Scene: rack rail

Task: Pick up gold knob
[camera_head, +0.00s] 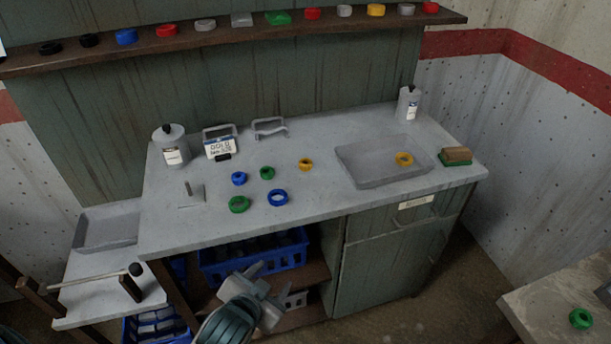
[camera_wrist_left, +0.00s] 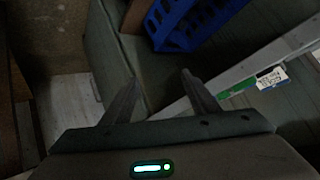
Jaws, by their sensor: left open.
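A gold ring-shaped knob (camera_head: 305,164) lies on the grey worktop, right of the green and blue rings. A second gold ring (camera_head: 404,159) lies in the shallow grey tray (camera_head: 352,172), and a third gold piece (camera_head: 376,9) is on the upper shelf. I cannot tell which one is the knob meant. My left gripper (camera_head: 268,285) is open and empty, low in front of the bench, below the worktop and apart from every gold piece. The left wrist view shows its two spread fingers (camera_wrist_left: 160,80) and no gold piece. My right gripper is in neither view.
Blue rings (camera_head: 278,198) and green rings (camera_head: 239,204) lie near the gold one. A blue crate (camera_head: 254,253) sits under the bench. Bottles, metal brackets (camera_head: 269,128) and a brush (camera_head: 456,156) stand on the top. The worktop's front edge is above my gripper.

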